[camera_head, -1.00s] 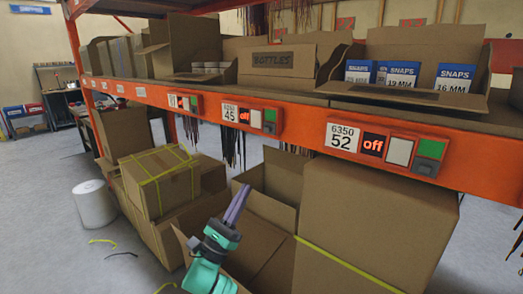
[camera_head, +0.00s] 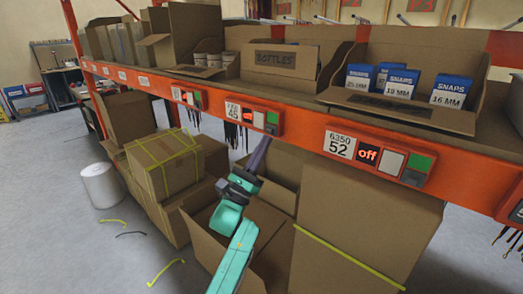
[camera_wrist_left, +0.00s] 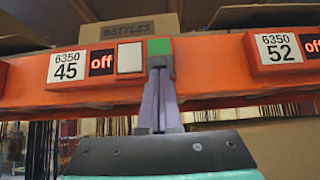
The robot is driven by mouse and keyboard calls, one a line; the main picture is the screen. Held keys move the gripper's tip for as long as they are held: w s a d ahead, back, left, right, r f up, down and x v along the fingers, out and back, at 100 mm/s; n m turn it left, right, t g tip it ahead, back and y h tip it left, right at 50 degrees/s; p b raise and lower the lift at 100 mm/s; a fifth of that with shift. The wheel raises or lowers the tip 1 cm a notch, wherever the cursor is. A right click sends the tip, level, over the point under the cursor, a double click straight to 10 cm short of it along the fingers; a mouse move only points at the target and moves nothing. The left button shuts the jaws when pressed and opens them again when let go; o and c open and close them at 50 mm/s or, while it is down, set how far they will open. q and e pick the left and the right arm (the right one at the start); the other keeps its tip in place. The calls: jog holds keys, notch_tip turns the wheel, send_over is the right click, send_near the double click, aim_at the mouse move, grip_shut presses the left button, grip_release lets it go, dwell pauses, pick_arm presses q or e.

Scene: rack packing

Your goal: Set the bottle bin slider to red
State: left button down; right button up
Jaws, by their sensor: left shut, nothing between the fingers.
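The BOTTLES bin (camera_head: 283,62) is a cardboard box on the shelf. Under it, the orange beam carries panel 6350 45 (camera_head: 233,111) with a red "off" display, a white button and a slider unit (camera_head: 272,118). In the left wrist view, the slider unit (camera_wrist_left: 159,47) shows green at its top. My left gripper (camera_head: 265,142) is shut and empty, just below the slider unit. In the left wrist view its fingertips (camera_wrist_left: 160,72) overlap the unit's lower part; I cannot tell whether they touch. My right gripper is not in view.
Panel 6350 52 (camera_head: 340,145) is to the right, under the SNAPS bin (camera_head: 465,120). Another panel (camera_head: 188,97) is to the left. Open cardboard boxes (camera_head: 208,240) stand below the beam, around my left arm. The shelf beam (camera_head: 305,132) runs across the front.

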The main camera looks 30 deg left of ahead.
aim_at(270, 130)
pick_arm(q)
jog(key=shift+f, duration=0.1)
jog(key=shift+w, duration=0.1)
jog(key=shift+r, duration=2)
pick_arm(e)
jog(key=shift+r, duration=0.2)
